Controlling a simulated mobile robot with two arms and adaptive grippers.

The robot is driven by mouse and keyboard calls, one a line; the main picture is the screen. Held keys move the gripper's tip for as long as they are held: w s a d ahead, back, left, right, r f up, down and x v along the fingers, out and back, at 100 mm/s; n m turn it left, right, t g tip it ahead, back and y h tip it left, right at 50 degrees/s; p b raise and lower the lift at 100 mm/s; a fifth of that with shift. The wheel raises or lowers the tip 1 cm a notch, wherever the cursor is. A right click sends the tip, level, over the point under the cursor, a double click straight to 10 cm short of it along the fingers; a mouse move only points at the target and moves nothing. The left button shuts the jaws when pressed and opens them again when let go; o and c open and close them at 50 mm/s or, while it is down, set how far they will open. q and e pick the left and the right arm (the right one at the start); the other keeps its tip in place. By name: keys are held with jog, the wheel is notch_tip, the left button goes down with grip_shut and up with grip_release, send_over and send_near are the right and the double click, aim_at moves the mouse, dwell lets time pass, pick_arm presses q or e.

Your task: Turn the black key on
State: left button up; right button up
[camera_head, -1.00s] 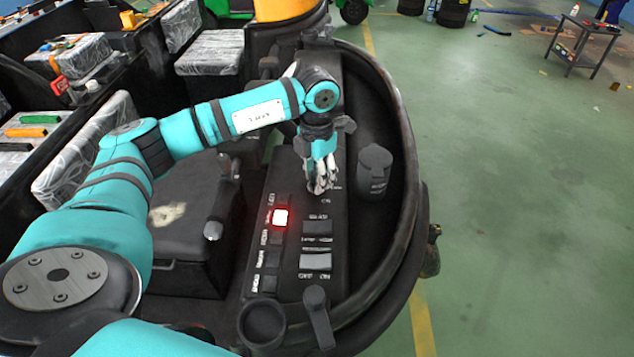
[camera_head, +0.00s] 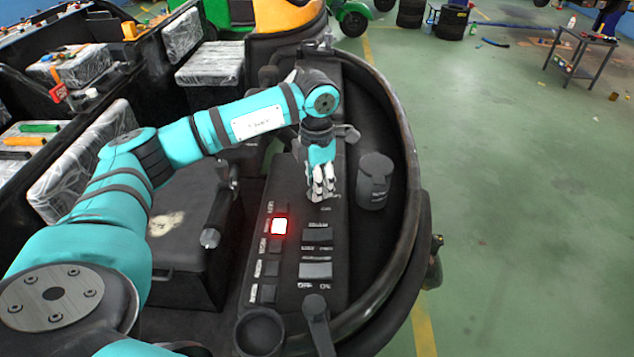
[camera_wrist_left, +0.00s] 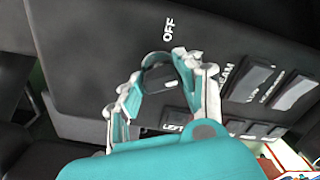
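The black key (camera_wrist_left: 157,76) sits on the dark control panel (camera_wrist_left: 90,45) beside a white OFF label in the left wrist view. My left gripper (camera_wrist_left: 162,60) is around the key, with one finger on each side. The fingers stand apart and I see no clear grip on the key. In the head view my left gripper (camera_head: 322,192) points down at the upper part of the panel, and its fingers hide the key there. My right gripper is out of view.
A glowing red-white button (camera_head: 279,226) and several dark switches line the panel below the gripper. A black canister (camera_head: 374,181) stands to its right, inside the curved black rim (camera_head: 408,165). A lever (camera_head: 213,225) rises at the left. Open green floor (camera_head: 510,200) lies beyond.

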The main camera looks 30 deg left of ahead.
pick_arm(q)
jog(key=o, duration=0.4)
notch_tip(320, 180, up, 12)
jog(key=shift+r, duration=0.1)
dwell(0.4)
jog(key=shift+f, duration=0.2)
